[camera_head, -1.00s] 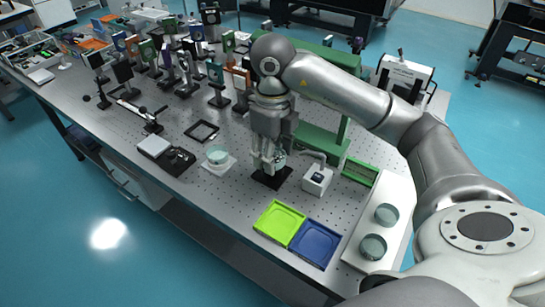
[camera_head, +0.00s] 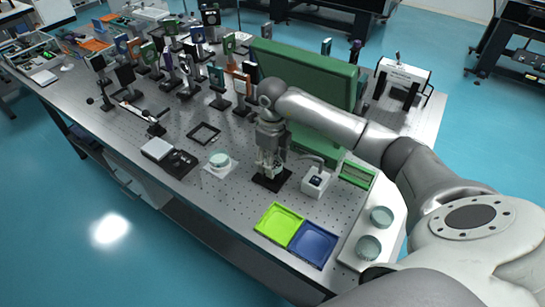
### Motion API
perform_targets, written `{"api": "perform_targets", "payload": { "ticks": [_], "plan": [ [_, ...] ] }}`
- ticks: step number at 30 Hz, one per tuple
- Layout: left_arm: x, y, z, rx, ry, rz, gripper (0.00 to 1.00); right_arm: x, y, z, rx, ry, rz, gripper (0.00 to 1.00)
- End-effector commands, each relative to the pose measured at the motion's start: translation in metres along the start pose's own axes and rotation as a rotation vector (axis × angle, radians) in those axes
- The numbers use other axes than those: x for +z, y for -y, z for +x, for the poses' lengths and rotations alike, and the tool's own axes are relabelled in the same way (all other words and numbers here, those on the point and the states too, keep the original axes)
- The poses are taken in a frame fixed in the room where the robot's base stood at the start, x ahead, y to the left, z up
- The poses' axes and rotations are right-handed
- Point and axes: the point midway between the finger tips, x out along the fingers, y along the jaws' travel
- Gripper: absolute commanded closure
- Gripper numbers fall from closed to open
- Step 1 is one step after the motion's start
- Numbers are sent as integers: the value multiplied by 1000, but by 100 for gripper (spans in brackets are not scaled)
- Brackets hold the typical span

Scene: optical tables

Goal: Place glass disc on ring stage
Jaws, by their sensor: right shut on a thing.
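My right gripper (camera_head: 271,172) points straight down at the black square base (camera_head: 259,184) in the middle of the table's near part. Its fingers are shut on a small pale, glassy thing, probably a glass disc, mostly hidden by the fingers. It is low over the base; I cannot tell whether it touches. The base may be the ring stage, but no ring can be made out. Another glass disc (camera_head: 219,159) sits on a white square mount to the left. Two more discs (camera_head: 381,216) (camera_head: 369,247) lie on the white tray (camera_head: 349,254). My left gripper is not in view.
A white box (camera_head: 316,183) stands just right of the base. Lime (camera_head: 278,222) and blue (camera_head: 313,244) trays lie at the front edge. A tall green panel (camera_head: 310,75) stands behind my right arm. Several optics mounts crowd the back left.

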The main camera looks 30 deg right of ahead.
Motion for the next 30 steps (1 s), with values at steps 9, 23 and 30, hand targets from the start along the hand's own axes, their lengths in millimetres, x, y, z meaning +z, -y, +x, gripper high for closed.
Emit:
{"api": "perform_targets", "payload": {
  "ticks": [9,23,30],
  "plan": [
    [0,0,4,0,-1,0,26,0,0,3,-1,1,0,43],
    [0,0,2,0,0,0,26,0,0,1,0,1,0,26],
    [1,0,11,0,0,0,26,2,1,-25,-4,7,-1,26]
  ]
}}
